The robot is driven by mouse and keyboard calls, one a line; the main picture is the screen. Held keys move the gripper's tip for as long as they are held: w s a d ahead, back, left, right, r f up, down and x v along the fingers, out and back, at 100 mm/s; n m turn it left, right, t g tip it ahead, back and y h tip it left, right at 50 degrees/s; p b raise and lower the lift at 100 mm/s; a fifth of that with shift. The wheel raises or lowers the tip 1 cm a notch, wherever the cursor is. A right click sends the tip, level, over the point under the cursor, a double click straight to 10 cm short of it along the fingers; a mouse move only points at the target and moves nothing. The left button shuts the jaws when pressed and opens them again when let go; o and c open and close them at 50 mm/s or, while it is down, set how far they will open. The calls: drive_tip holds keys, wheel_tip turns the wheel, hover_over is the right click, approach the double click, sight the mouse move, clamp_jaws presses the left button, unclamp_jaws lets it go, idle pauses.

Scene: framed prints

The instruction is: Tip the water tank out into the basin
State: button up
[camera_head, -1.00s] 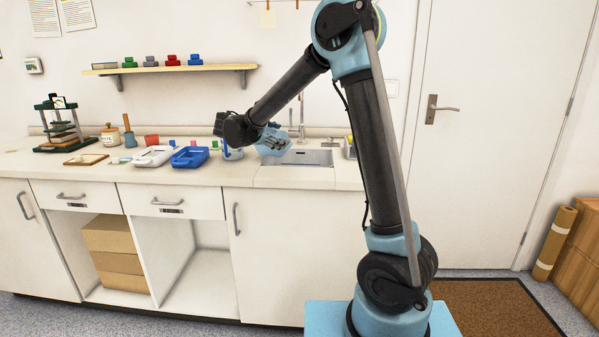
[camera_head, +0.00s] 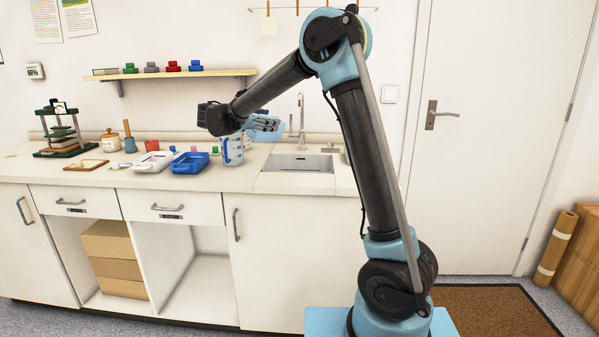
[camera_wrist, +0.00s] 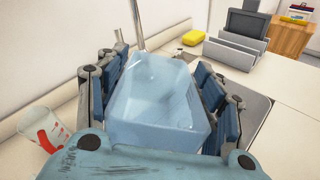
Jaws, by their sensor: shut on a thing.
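My gripper (camera_head: 264,124) is shut on the water tank (camera_head: 277,131), a clear pale-blue open box. In the wrist view the tank (camera_wrist: 155,98) sits between the two padded fingers of my gripper (camera_wrist: 165,88). In the head view it is held above the counter, near the back left of the basin (camera_head: 298,163), a grey sink set in the worktop. The gripper partly hides the tank there. I cannot tell its water level or exact tilt. The tank and fingers hide much of the basin in the wrist view.
A tap (camera_head: 301,115) rises behind the basin. A white jug with blue marks (camera_head: 232,150) stands left of it, below my wrist. A grey rack (camera_wrist: 238,45) and yellow sponge (camera_wrist: 298,13) show in the wrist view.

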drive_tip(key=shift+w+a+r+n+t+h+b, duration=0.2)
drive_tip(key=shift+a+r+n+h+b, duration=0.3)
drive_tip(key=shift+r, duration=0.5)
drive_tip(key=shift+w+a+r+n+t+h+b, duration=0.15)
drive_tip(key=shift+w+a+r+n+b, duration=0.15)
drive_tip(key=shift+a+r+n, duration=0.5)
drive_tip(key=shift+w+a+r+n+t+h+b, duration=0.2)
drive_tip(key=shift+a+r+n+h+b, duration=0.2)
drive_tip(key=shift+a+r, duration=0.55)
drive_tip(key=shift+d+r, duration=0.2)
drive_tip(key=shift+d, duration=0.05)
